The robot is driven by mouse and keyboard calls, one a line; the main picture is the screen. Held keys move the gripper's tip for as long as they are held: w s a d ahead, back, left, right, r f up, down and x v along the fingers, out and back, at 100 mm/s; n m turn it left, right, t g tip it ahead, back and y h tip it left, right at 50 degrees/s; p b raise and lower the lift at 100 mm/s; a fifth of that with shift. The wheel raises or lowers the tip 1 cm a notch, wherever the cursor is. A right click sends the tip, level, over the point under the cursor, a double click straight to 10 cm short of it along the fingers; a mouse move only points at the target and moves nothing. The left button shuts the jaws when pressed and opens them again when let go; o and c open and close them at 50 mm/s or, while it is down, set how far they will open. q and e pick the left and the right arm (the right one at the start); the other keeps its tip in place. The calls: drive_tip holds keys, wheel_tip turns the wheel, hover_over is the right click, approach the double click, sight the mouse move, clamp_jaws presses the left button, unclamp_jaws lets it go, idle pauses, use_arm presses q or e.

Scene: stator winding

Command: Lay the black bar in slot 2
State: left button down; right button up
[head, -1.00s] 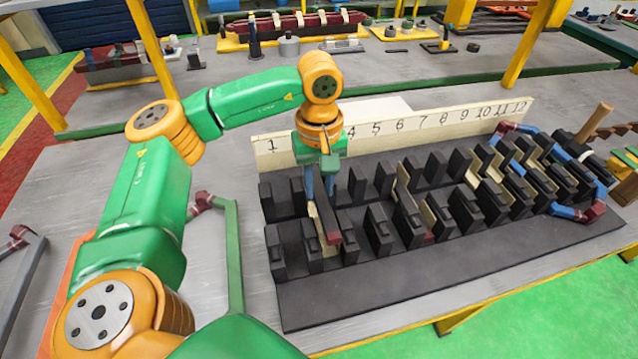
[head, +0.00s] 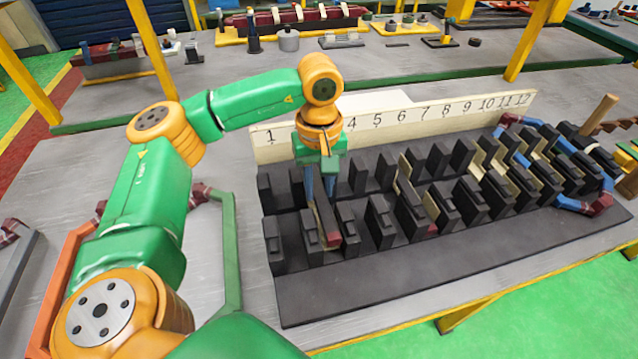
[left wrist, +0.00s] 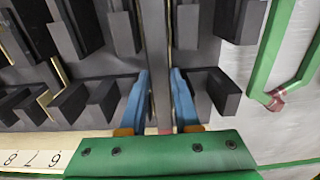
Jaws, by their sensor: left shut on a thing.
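The black bar (head: 323,215) is long and narrow, with a dark red end (head: 333,239) facing the front. My left gripper (head: 320,190) is shut on it with blue fingers, and the bar lies low between the black teeth near the left end of the slotted block (head: 420,270). In the left wrist view, the bar (left wrist: 157,50) runs lengthwise between the blue fingers (left wrist: 160,90), with teeth on both sides. The arm hides the numbers 2 and 3 on the number board (head: 400,122). I cannot tell whether the bar touches the slot bottom.
Black teeth stand in two rows along the block. Blue-and-red coil pieces (head: 585,206) sit at its right end, near a wooden handle (head: 600,112). A green frame (head: 233,255) lies left of the block. The block's front strip is clear.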

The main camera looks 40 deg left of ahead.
sight(319, 191)
use_arm(q)
drive_tip(key=shift+f+b, duration=1.75)
drive_tip(key=shift+f, duration=0.35)
drive_tip(key=shift+f, duration=0.15)
drive_tip(key=c, duration=0.6)
unclamp_jaws()
drive_tip(key=shift+o, duration=0.2)
drive_tip(key=shift+r, duration=0.2)
drive_tip(key=shift+r+p, duration=0.6)
drive_tip(key=shift+r, duration=0.05)
drive_tip(key=shift+r, duration=0.1)
wheel_tip(319, 191, up, 8)
drive_tip(key=p, duration=0.6)
drive_tip(key=shift+f, duration=0.35)
